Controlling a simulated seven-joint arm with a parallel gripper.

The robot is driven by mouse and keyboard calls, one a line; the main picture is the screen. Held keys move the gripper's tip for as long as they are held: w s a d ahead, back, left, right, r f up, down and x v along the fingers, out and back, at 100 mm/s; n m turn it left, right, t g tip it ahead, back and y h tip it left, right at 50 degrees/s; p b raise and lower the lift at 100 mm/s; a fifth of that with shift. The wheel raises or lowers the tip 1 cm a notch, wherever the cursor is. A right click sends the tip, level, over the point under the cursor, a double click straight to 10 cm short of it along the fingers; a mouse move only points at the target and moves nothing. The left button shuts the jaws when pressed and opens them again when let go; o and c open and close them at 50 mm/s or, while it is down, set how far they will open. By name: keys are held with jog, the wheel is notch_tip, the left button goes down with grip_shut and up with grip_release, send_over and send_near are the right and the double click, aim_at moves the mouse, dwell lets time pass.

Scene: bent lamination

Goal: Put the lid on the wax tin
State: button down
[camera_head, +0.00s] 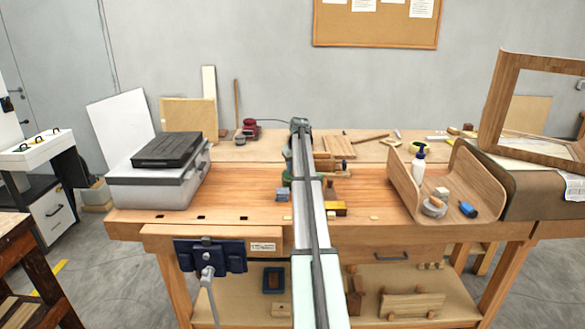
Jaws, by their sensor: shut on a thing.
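My arm (308,210) reaches from the bottom edge up over the middle of the workbench. My gripper and its fingers do not show; the arm's own links cover that area, so what it holds is hidden. A small round grey thing (433,208) lies in the curved wooden piece at the right; it may be the wax tin, but it is too small to be sure. I cannot pick out the lid.
A grey case (160,187) stands at the left. A yellow block (336,208) lies right of my arm. The bench (235,190) has free room left of my arm.

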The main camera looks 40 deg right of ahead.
jog(key=shift+f, duration=0.75)
dwell(1.1)
jog(key=c, duration=0.6)
grip_release()
jog(key=shift+r, duration=0.1)
jog(key=shift+r, duration=3.95)
